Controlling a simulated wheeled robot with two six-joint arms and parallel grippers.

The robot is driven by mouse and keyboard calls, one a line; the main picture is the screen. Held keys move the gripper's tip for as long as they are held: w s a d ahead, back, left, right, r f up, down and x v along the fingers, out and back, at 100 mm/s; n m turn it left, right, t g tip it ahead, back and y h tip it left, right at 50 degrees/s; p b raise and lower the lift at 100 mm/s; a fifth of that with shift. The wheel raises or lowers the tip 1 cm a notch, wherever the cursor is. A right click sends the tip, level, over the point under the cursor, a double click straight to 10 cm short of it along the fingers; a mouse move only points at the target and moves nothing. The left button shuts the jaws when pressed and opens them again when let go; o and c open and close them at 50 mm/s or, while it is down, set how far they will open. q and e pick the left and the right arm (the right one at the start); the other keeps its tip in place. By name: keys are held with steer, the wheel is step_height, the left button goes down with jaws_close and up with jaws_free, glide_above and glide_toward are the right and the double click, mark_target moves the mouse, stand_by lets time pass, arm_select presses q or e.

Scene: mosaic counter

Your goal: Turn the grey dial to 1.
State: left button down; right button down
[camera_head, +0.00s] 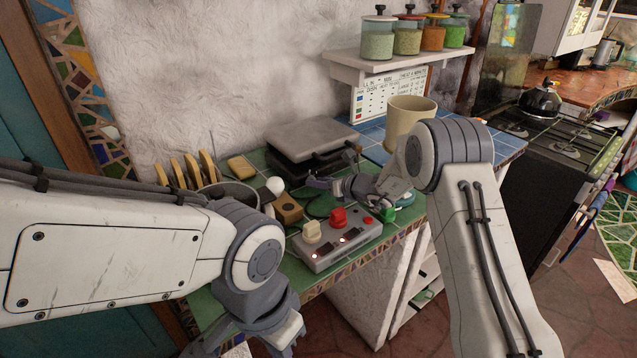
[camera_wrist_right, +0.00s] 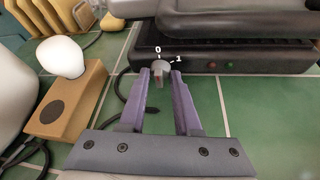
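The grey dial (camera_wrist_right: 161,67) sits on the front of a black press with a grey lid (camera_head: 312,136), between white marks 0 and 1. A reddish stripe shows on the dial's near face; the grip looks nearer 0 than 1, pointing roughly upright. My right gripper (camera_wrist_right: 160,76) faces it, with its two purple fingers apart, one on each side of the dial. I cannot tell whether they touch it. In the head view my right gripper (camera_head: 338,184) is at the press's front, and the dial is too small to make out. My left gripper (camera_head: 248,338) hangs low, its fingertips cut off.
A red light (camera_wrist_right: 212,65) and a green light are right of the dial. A wooden block (camera_head: 288,209) with a white egg-shaped thing is to the left. A grey control box (camera_head: 336,246) with knobs stands in front. A beige cup (camera_head: 408,115) stands behind my right arm.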

steer(key=shift+m+y+p, duration=0.3)
steer(key=shift+m, duration=0.2)
steer(key=shift+d+m+g+y, duration=0.1)
steer(key=shift+m+g+y, duration=0.3)
steer(key=shift+m+y, duration=0.45)
steer(key=c, duration=0.6)
jaws_free()
